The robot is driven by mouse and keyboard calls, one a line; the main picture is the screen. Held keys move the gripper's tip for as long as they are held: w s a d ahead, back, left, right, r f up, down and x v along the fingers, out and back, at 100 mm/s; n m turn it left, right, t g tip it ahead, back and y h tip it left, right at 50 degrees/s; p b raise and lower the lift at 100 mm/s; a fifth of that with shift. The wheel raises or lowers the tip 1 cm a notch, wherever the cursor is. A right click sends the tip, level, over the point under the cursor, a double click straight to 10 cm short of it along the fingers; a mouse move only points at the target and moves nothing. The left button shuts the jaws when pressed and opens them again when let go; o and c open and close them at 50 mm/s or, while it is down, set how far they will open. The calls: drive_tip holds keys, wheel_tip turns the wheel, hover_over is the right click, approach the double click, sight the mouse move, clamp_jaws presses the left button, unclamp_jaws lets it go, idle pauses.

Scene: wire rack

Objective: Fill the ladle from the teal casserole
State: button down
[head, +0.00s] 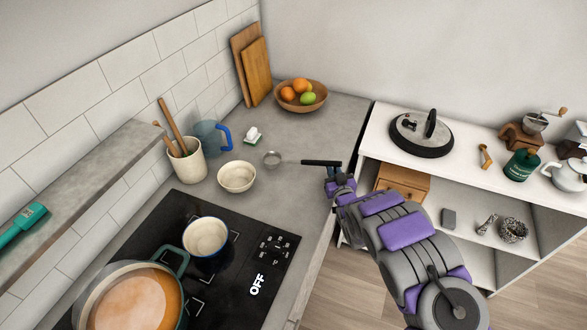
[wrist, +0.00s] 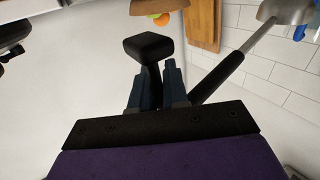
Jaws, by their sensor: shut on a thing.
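The teal casserole (head: 182,262) sits on the hob at the bottom left of the head view, partly cut off by the frame. It holds an orange-brown liquid. The ladle (head: 272,159) has a small metal bowl, a thin metal shaft and a black handle. My gripper (head: 333,175) is shut on the black handle, at the counter's right edge. The ladle's bowl points left, well away from the casserole, over the grey counter. In the wrist view the dark fingers (wrist: 155,85) hold the handle, and the ladle (wrist: 222,74) extends to the upper right. The inside of its bowl is unclear.
A small blue-rimmed pot (head: 206,238) stands on the hob beside the casserole. A cream bowl (head: 237,177), a utensil crock (head: 188,162) and a blue-handled jug (head: 211,136) stand along the counter's left. A fruit bowl (head: 302,96) is at the back. White shelves (head: 380,140) stand right.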

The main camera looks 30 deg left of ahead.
wheel_tip(320, 180, up, 6)
drive_tip(key=p, duration=0.3)
idle(0.4)
